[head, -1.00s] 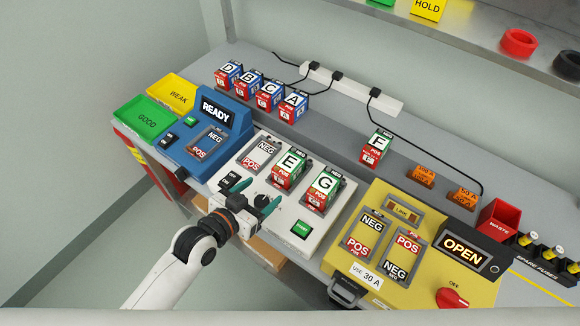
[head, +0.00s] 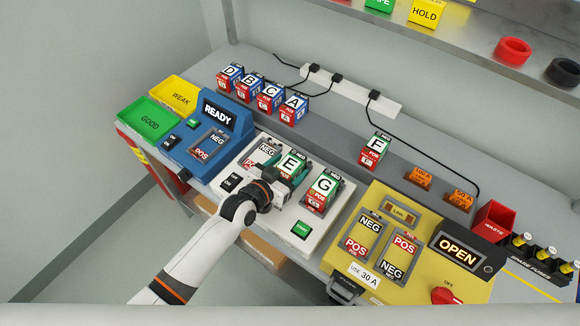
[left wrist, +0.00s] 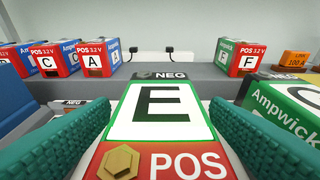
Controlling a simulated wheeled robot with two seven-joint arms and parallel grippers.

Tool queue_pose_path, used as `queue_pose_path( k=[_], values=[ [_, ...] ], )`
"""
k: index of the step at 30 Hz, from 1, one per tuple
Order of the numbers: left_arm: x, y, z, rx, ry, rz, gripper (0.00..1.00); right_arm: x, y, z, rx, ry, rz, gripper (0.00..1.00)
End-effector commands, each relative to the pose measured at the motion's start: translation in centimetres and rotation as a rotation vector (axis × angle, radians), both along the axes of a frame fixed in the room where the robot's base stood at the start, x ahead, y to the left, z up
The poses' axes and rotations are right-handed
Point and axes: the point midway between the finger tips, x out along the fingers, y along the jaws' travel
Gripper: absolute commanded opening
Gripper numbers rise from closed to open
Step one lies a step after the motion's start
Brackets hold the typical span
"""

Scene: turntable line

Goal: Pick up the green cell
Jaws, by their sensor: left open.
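A green and red cell marked E (head: 290,163) sits in the middle bay of the white device (head: 311,224). My left gripper (head: 281,170) is open, with its teal fingers on either side of this cell. In the left wrist view cell E (left wrist: 160,110) fills the middle between the two fingers, with small gaps beside it. A matching green cell G (head: 323,188) sits in the bay to its right. Another green cell F (head: 375,150) stands apart at the back. My right gripper is not in view.
Several blue and red cells, including cell A (head: 294,107), stand at the back left. A blue tester (head: 227,120) reads READY, left of the white device. A yellow device (head: 405,217) reads OPEN, to its right. Black cables run from a power strip (head: 350,92) behind.

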Motion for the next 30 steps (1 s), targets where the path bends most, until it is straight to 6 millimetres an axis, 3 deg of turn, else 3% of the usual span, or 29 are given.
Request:
queue_pose_path(
  k=[11,23,30],
  values=[
    [0.91,-0.65,-0.42,0.001,-0.001,0.0,0.71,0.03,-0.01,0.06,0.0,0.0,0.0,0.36],
    [0.89,-0.62,-0.43,0.0,0.0,0.001,0.07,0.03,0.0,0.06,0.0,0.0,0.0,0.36],
    [0.97,-0.66,-0.13,-0.002,-0.005,0.001,0.04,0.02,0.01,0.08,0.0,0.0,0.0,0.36]
  ],
)
